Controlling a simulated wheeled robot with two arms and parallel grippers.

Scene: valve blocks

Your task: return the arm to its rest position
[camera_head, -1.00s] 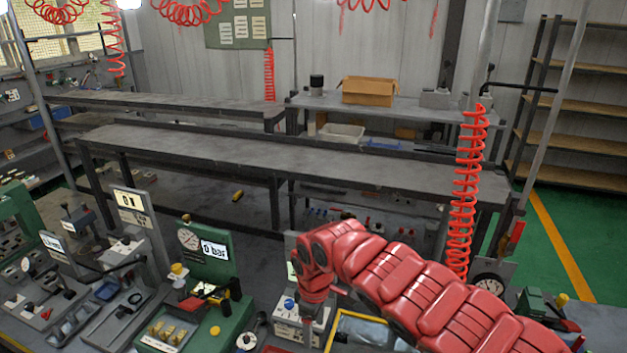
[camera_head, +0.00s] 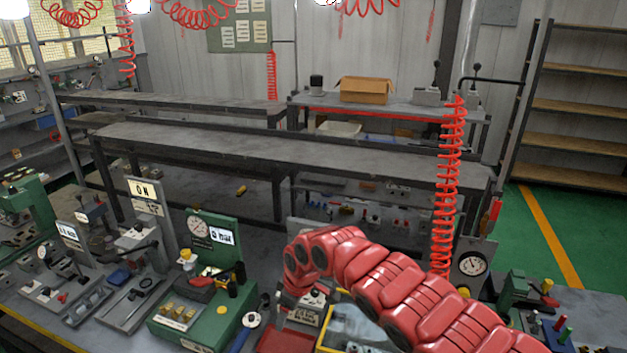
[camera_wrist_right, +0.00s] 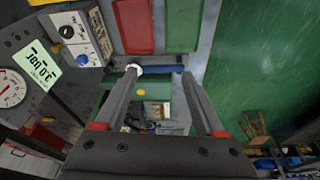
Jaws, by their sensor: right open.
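My right arm (camera_head: 390,285) is the red segmented one coming in from the lower right in the head view. It reaches over the bench and bends down at its far end, beside the green valve block (camera_head: 222,310). Its gripper fingers are hard to make out there. In the right wrist view the right gripper (camera_wrist_right: 161,78) is open, its two dark fingers well apart. A blue-handled tool with a pale ring (camera_wrist_right: 165,69) shows near the fingertips. I cannot tell its distance from them. My left gripper is in neither view.
The near bench holds a gauge with a "0 bar" display (camera_head: 222,236), an "ON" sign (camera_head: 145,188) and a yellow-edged tray (camera_head: 352,330) close under my arm. A red coiled hose (camera_head: 447,190) hangs at the right. Green floor (camera_head: 590,225) lies clear beyond.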

